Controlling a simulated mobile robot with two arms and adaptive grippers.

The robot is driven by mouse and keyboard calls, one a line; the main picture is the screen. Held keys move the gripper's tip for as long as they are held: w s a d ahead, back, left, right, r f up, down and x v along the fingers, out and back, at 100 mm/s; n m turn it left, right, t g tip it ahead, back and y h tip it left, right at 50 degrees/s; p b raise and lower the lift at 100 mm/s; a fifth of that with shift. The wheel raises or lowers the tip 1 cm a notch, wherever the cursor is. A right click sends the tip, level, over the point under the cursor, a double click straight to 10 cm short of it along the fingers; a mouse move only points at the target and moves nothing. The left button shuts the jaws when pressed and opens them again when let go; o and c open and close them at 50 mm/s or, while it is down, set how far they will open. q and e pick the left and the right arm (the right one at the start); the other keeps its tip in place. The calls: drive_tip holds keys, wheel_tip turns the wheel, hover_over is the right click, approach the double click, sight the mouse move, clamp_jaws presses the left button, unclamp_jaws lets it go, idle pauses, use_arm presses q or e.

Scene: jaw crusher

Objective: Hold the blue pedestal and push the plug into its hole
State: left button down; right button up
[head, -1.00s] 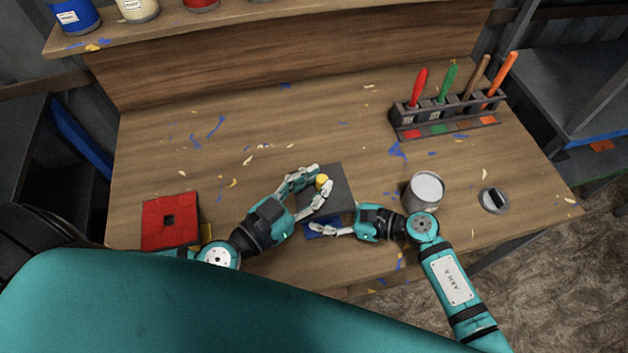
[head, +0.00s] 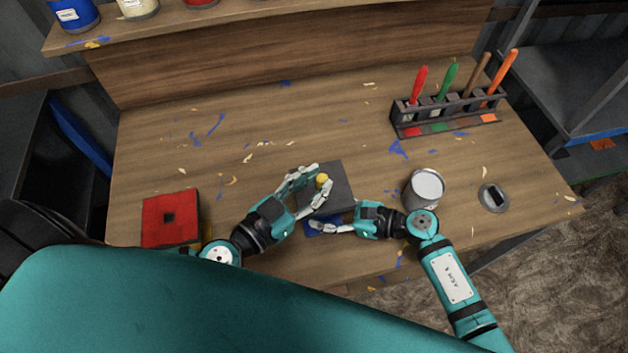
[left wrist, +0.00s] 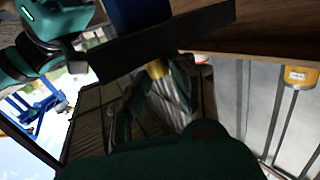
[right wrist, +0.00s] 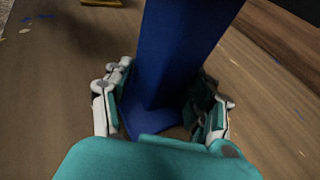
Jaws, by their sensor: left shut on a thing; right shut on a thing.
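The blue pedestal (head: 322,228) shows in part under a dark grey plate (head: 343,183) in the head view. In the right wrist view the pedestal (right wrist: 185,50) is a tall blue block. My right gripper (right wrist: 163,112) is shut around it, with fingers on both sides. My left gripper (head: 317,183) is shut on the yellow plug (head: 322,180) at the plate's top face. In the left wrist view, seen upside down, the plug (left wrist: 157,68) meets the plate (left wrist: 160,40). The hole is hidden, and I cannot tell how deep the plug sits.
A red square block with a dark hole (head: 185,220) lies at the left. A grey can (head: 425,188) and a round lid (head: 494,198) are right of my right gripper. A rack (head: 445,120) of coloured-handled tools stands at the back right. The middle back of the bench is clear.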

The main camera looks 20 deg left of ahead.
use_arm(q)
drive_tip(key=shift+f, duration=0.6)
use_arm(e)
drive_tip(key=shift+s+d+f, duration=0.1)
drive_tip(key=shift+d+f, duration=0.05)
drive_tip(key=shift+f, duration=0.15)
idle(0.3)
use_arm(q)
drive_tip(key=c, duration=1.1)
unclamp_jaws()
drive_tip(key=shift+o, duration=0.2)
drive_tip(key=v, duration=1.2)
drive_tip(key=shift+s+f, duration=0.1)
